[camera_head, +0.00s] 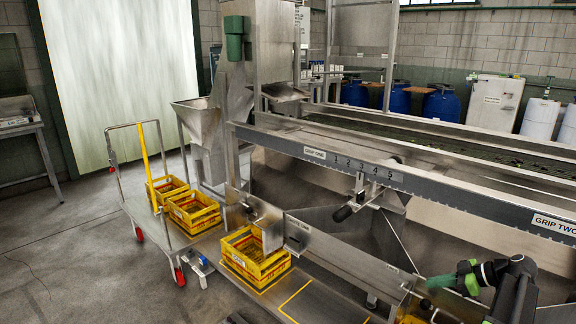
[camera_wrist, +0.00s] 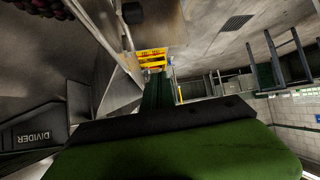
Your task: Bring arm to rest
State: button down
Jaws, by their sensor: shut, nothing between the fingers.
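My gripper (camera_head: 432,282) is at the lower right of the head view, at the end of my black and green arm. It points left, close to the front trough of the steel sizer. In the wrist view my gripper (camera_wrist: 158,80) shows its dark green fingers together, with nothing seen between them. A broad green part of my arm fills the bottom of that view. A yellow crate (camera_wrist: 152,54) lies beyond the fingertips, apart from them.
The steel sizer (camera_head: 330,172) runs across the right. A yellow crate (camera_head: 240,270) stands on a low platform at its front. More yellow crates stand on a trolley (camera_head: 130,205) at left. A "DIVIDER" plate (camera_wrist: 30,137) is left in the wrist view. Floor (camera_head: 60,270) at left is clear.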

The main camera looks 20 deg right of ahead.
jog(key=w+a+f+n+g, duration=0.15)
jog(key=w+a, duration=0.25)
jog(key=a, duration=0.6)
jog(key=w+a+n+g+y, duration=0.15)
jog(key=w+a, duration=0.25)
jog(key=a, duration=0.5)
jog(key=w+a+f+n+g, duration=0.15)
jog(key=w+a, duration=0.25)
jog(key=a, duration=0.6)
jog(key=s+a+f+m+g+h, duration=0.1)
jog(key=s+a+f+g+h, duration=0.1)
jog(key=a, duration=0.5)
jog(key=s+a+f+m+g+h, duration=0.1)
jog(key=s+a+f+m+h, duration=0.15)
jog(key=a, duration=0.55)
jog(key=s+a+f+g+h, duration=0.1)
jog(key=s+a+f+g, duration=0.15)
jog(key=a, duration=0.45)
jog(key=s+d+m+t+h, duration=0.1)
jog(key=d+m+t+h, duration=0.15)
jog(key=d+m, duration=0.4)
notch_tip(320, 180, up, 20)
jog(key=a+m+p, duration=0.1)
jog(key=m+p, duration=0.2)
jog(key=p, duration=1.7)
jog(key=shift+g+h, duration=0.35)
jog(key=shift+g, duration=0.1)
